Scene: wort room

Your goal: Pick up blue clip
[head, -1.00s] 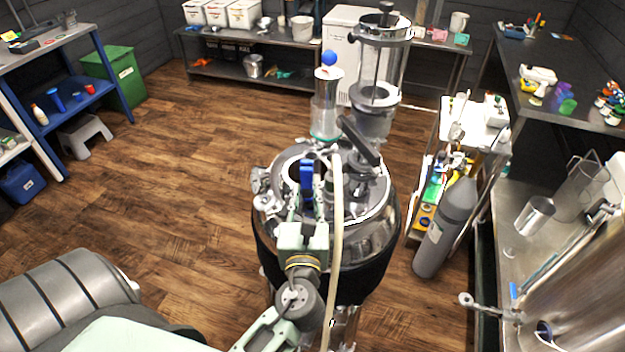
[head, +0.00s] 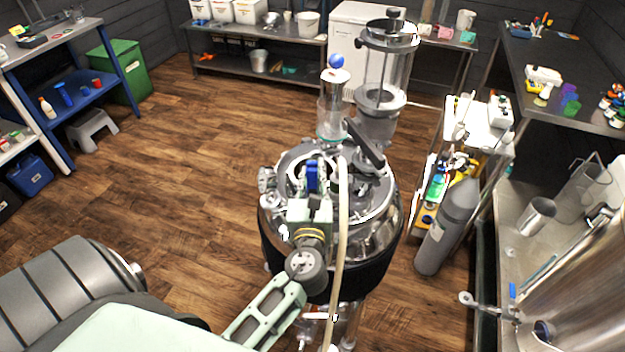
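A blue clip (head: 314,176) shows upright above the open port in the steel lid of the vessel in the middle of the head view. My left gripper (head: 314,190) reaches over the lid from the near side and is right at the clip. Its body hides the lower part of the clip. Its fingertips are too small and covered to tell whether they are closed on the clip or only around it. My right gripper is not in view.
The steel vessel (head: 380,222) carries a glass cylinder (head: 392,75), a flask with a blue ball (head: 336,61) and a dark lever close to my gripper. A pale hose (head: 342,250) hangs just right of my arm. A grey gas cylinder (head: 450,225) stands right.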

